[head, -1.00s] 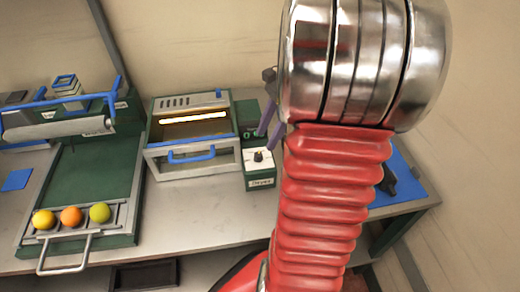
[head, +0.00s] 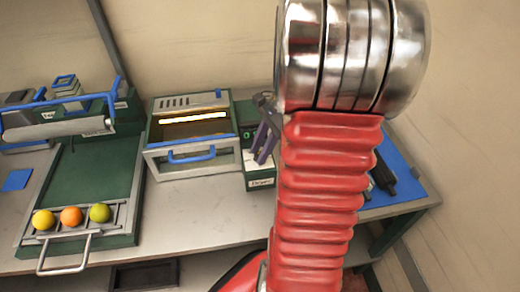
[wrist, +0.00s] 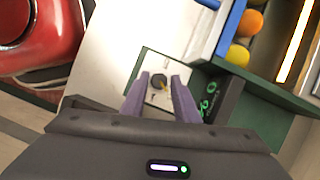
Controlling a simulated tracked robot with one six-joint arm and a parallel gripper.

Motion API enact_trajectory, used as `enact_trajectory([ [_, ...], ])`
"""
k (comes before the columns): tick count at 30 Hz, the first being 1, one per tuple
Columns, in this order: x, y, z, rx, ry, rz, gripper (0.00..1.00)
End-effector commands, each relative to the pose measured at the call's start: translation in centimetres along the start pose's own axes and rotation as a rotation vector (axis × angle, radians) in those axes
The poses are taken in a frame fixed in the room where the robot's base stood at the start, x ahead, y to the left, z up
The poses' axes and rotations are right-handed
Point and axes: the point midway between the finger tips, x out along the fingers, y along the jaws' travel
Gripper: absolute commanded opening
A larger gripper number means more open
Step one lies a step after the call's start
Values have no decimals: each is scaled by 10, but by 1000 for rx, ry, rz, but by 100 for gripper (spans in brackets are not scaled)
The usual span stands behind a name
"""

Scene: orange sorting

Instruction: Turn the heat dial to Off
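The heat dial (wrist: 158,80) is a dark round knob with a yellowish pointer mark, on a white plate on top of the green box labelled Dryer (head: 262,183). Its setting cannot be read. In the wrist view my gripper (wrist: 161,80) has its two purple fingers apart, with the dial in the gap between their tips. I cannot tell if they touch it. In the head view my gripper (head: 263,157) is over the box and hides the dial.
The dryer (head: 180,172), with a blue handle and glowing bar, stands left of the box. In the wrist view an orange (wrist: 250,22) and a yellow fruit (wrist: 237,55) show inside it. A tray rack (head: 122,215) holds three fruits at left. A blue mat (head: 408,193) lies right.

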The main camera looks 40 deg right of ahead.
Motion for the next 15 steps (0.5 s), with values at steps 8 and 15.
enact_trajectory([
  [8,0,0,0,-1,0,-1,8],
  [15,0,-1,0,-3,0,-1,0],
])
